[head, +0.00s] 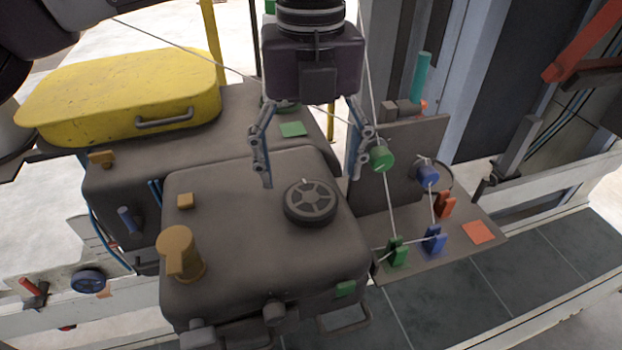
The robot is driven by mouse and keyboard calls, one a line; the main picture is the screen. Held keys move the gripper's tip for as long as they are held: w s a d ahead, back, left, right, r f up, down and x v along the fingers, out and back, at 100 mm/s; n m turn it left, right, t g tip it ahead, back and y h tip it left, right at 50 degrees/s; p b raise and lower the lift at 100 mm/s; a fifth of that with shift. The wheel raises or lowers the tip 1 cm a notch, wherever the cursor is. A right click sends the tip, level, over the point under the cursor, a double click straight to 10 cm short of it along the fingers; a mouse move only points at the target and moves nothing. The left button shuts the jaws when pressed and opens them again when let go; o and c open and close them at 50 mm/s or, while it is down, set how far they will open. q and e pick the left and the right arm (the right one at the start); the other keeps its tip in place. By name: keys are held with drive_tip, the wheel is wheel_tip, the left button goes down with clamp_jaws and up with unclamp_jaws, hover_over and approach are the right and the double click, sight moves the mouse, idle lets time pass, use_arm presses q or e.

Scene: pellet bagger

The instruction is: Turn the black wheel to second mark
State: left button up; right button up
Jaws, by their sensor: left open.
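The black wheel (311,203) is a dark spoked disc lying on top of the grey-brown box-shaped housing (250,250). A small pale mark shows at its far rim. My left gripper (310,180) points down from the top middle of the head view. Its two fingers are spread wide and empty, one to the left and one to the right of the wheel's far side. The fingers look apart from the wheel; their exact height above it is hard to tell. I cannot make out a numbered scale around the wheel. My right gripper is not in view.
An orange knob (178,252) and a small orange block stand left on the housing. A yellow lidded box (125,95) is behind left. A panel at right holds a green knob (382,158), a blue knob (427,171), clips and taut white cords, close to my right finger.

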sight(310, 196)
use_arm(q)
wheel_tip(310, 196, down, 4)
drive_tip(key=shift+a+r+p, duration=0.1)
drive_tip(key=shift+r+p, duration=0.1)
drive_tip(key=shift+p, duration=0.25)
drive_tip(key=shift+w+f, duration=0.1)
drive_tip(key=shift+f, duration=0.45)
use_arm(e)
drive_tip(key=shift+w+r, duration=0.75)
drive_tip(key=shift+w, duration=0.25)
use_arm(q)
drive_tip(key=shift+c, duration=0.5)
drive_tip(key=c, duration=1.1)
drive_tip(key=shift+o, duration=0.2)
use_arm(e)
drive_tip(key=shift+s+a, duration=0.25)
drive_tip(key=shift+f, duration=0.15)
